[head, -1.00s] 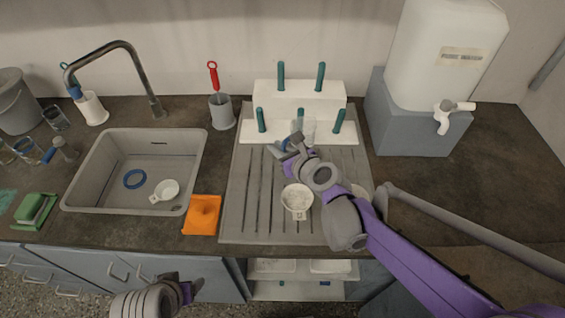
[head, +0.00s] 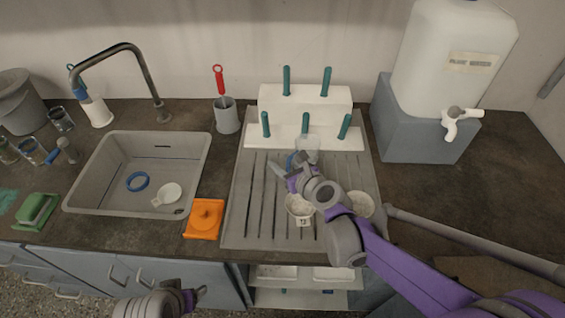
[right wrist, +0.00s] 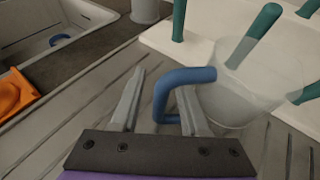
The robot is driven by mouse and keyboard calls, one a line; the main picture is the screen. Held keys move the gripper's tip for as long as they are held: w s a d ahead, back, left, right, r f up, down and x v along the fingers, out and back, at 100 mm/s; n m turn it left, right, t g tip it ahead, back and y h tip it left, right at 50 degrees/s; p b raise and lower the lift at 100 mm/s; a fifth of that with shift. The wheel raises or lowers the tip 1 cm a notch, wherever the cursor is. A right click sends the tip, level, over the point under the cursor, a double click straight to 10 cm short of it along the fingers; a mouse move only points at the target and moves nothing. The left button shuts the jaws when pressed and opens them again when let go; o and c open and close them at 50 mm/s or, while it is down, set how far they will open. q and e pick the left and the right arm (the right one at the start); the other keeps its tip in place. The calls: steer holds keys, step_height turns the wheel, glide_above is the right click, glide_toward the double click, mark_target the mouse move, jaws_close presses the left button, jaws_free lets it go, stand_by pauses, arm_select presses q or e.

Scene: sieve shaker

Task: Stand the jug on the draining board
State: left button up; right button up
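The clear jug (head: 307,149) with a blue handle stands, apparently upright, on the grey draining board (head: 240,220), just in front of the white peg rack. In the right wrist view the jug (right wrist: 255,90) is at the right and its blue handle (right wrist: 165,100) lies between the spread fingers. My right gripper (head: 282,170) is open around the handle, with a gap on the left finger's side; contact on the other side is unclear. My left gripper (head: 200,292) is low in the head view, in front of the counter, away from the jug; its fingers are too small to read.
The white rack (head: 300,100) with teal pegs stands behind the jug. White dishes (head: 298,205) sit under my right arm. Left are an orange item (head: 206,217), the sink (head: 195,165) and a grey cup with a red-handled tool (head: 227,118). A water container (head: 450,60) stands right.

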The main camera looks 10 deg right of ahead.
steer(key=shift+r, duration=0.15)
steer(key=shift+s+d+r, duration=0.1)
steer(key=shift+s+r, duration=0.05)
steer(key=shift+s, duration=0.1)
steer(key=p+v, duration=0.2)
steer(key=v, duration=0.9)
steer(key=shift+s, duration=0.15)
steer(key=shift+p, duration=0.3)
